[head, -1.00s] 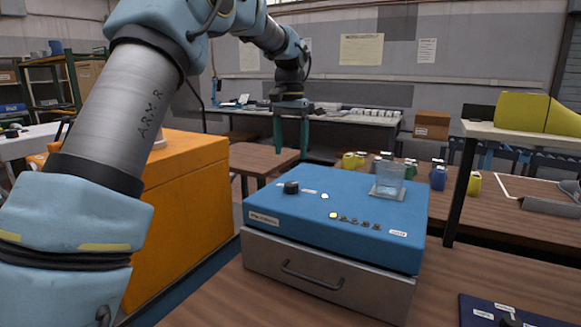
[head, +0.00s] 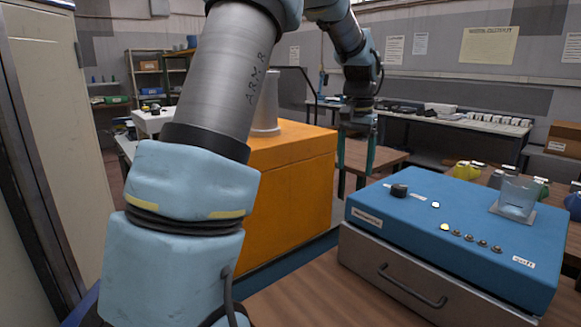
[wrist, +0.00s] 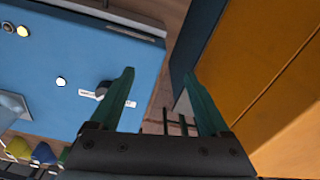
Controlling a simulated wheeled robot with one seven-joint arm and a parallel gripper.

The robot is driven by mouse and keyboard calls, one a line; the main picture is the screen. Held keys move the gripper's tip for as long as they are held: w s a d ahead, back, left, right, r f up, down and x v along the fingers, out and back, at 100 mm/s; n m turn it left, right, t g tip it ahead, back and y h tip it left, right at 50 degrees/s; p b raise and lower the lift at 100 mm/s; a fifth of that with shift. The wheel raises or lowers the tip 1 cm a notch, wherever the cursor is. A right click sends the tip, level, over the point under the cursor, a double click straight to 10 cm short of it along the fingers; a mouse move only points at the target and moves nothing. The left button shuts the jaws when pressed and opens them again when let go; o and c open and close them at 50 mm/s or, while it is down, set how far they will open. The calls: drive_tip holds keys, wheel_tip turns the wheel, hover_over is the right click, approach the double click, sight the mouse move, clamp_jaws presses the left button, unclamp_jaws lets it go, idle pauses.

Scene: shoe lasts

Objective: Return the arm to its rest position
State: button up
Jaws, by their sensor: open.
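My gripper (head: 356,165) hangs from my blue and grey arm in the head view, in the air between the orange cabinet and the blue machine. Its two green fingers point down. In the wrist view my gripper (wrist: 165,90) is open, with its fingers apart and nothing between them.
The orange cabinet (head: 290,185) stands behind my arm, with a grey cylinder on top. A pale locker (head: 62,130) is at the left edge. A brown table (head: 365,155) is behind my gripper. Several coloured shoe lasts (head: 468,170) stand at the right. A long bench runs along the back wall.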

drive_tip(key=s+a+f+n, duration=0.3)
drive_tip(key=s+a+f, duration=0.2)
drive_tip(key=s+a, duration=0.3)
drive_tip(key=s+a+f+n+t, duration=0.1)
drive_tip(key=s+a+f+n, duration=0.2)
drive_tip(key=a, duration=1.3)
drive_tip(key=s+f, duration=0.3)
drive_tip(key=s, duration=0.3)
drive_tip(key=shift+n, duration=0.3)
drive_tip(key=shift+w, duration=0.1)
